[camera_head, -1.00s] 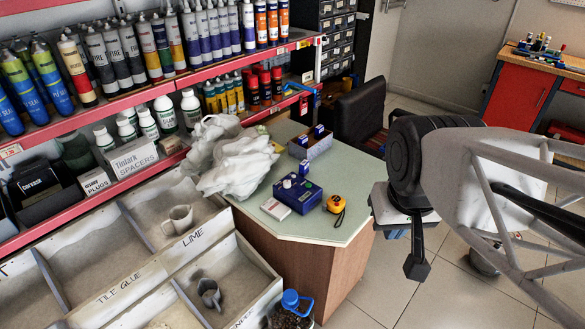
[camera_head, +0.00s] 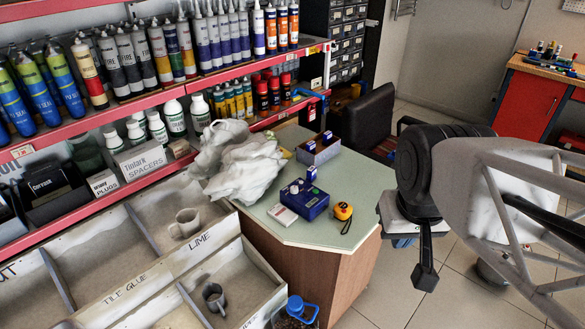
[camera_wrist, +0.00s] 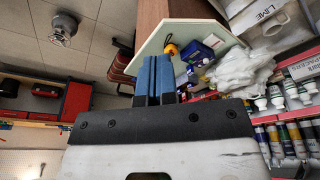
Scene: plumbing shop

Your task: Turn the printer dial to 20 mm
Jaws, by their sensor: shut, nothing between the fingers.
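The printer is a small dark blue box (camera_head: 304,200) on the pale green counter top (camera_head: 340,226). Knobs or buttons show on its upper face, but the dial's marks are too small to read. In the wrist view the blue printer (camera_wrist: 213,42) is beyond the fingers, to their right. My gripper (camera_wrist: 154,60) shows in the wrist view with its two blue fingers together and nothing between them. In the head view my arm is at the right, beyond the counter's edge and apart from the printer.
A yellow tape measure (camera_head: 343,212) lies right of the printer, and a white card box (camera_head: 282,214) at its left. A grey tray of small boxes (camera_head: 318,150) and white crumpled bags (camera_head: 240,165) sit behind. A black chair (camera_head: 366,122) stands behind the counter.

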